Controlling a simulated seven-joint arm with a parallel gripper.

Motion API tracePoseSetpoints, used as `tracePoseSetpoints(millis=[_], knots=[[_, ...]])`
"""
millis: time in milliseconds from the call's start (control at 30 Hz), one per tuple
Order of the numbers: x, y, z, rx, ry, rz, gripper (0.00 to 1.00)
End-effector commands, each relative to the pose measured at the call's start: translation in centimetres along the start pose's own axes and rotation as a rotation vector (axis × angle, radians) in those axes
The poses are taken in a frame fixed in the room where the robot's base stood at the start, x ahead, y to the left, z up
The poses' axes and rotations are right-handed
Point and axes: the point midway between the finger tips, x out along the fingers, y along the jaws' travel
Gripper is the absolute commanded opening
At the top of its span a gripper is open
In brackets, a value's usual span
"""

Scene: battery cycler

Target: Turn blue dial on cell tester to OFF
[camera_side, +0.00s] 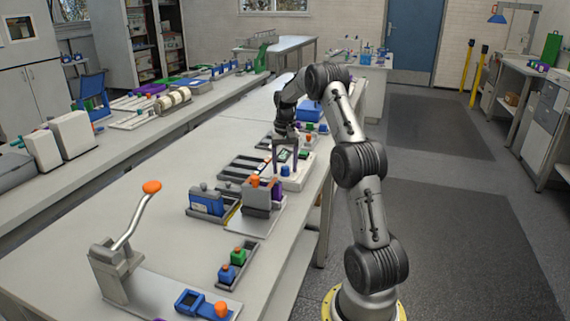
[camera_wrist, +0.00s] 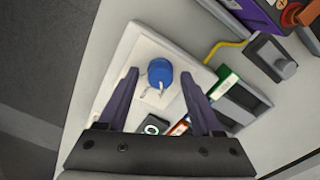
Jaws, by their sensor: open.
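The cell tester is a white plate with a blue dial (camera_wrist: 160,72) on it, centred in the wrist view. In the side view the blue dial (camera_side: 285,170) shows small at the near end of the tester (camera_side: 298,181). My gripper (camera_wrist: 159,80) is open, its two dark fingers on either side of the dial with a gap on each side. In the side view my gripper (camera_side: 287,172) points down over the tester. I cannot tell how far its fingertips are above the plate, nor read the dial's setting.
A grey knobbed block (camera_wrist: 272,58) with a yellow cable and a purple unit (camera_wrist: 258,14) stand nearby. A lever press (camera_side: 122,250) stands at the bench's near end.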

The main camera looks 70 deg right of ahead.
Motion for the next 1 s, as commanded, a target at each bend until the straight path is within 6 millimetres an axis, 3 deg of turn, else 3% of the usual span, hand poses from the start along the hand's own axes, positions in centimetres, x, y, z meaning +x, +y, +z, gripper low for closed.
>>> tracePoseSetpoints(millis=[233, 700, 1000], knots=[[-2.2, 0.0, -0.1, 0.000, 0.005, -0.001, 0.67], [-11.6, 0.0, -0.1, 0.000, 0.003, 0.000, 0.67], [-13.8, 0.0, 0.0, 0.000, 0.000, 0.000, 0.67]])
